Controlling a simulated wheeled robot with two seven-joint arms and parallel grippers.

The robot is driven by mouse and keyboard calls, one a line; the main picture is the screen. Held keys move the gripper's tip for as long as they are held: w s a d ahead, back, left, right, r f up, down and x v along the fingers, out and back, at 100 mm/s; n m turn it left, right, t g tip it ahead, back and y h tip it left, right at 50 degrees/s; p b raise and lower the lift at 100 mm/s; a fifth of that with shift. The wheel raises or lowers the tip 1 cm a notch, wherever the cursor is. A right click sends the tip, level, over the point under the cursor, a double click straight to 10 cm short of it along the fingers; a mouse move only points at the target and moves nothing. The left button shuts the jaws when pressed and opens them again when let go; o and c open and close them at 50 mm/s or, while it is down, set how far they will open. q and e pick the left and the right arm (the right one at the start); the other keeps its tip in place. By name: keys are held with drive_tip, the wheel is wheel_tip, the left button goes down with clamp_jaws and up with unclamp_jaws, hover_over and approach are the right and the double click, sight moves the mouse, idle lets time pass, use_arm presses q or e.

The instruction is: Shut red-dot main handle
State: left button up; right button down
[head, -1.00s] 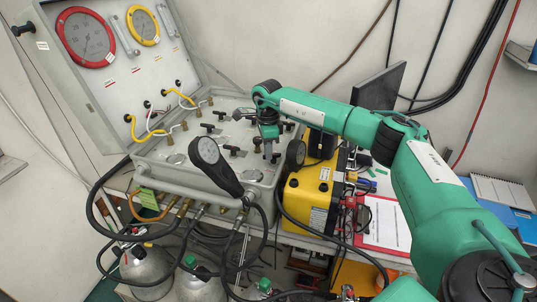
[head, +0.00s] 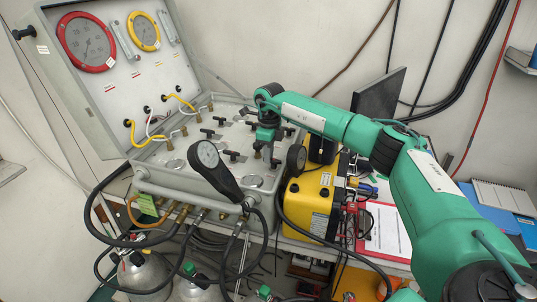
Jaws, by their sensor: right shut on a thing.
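The air panel (head: 178,178) is an open grey case with several small black handles on its sloped top. My right gripper (head: 266,150) points down at the right part of that top, shut on a small valve handle there that the fingers mostly hide. I cannot make out a red dot on it. Other black handles, such as one T-shaped handle (head: 233,155), stand to its left. My left gripper is not in view.
A yellow box (head: 312,200) stands right of the panel. Hoses (head: 150,242) hang in front. The raised lid (head: 105,75) carries red and yellow dials.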

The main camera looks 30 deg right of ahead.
idle(0.3)
drive_tip(key=c, duration=1.5)
unclamp_jaws()
drive_tip(key=shift+o, duration=0.2)
wheel_tip(320, 180, up, 14)
drive_tip(key=b, duration=0.3)
drive_tip(key=shift+w+d, duration=0.2)
drive_tip(key=shift+d, duration=0.1)
drive_tip(key=shift+f, duration=0.1)
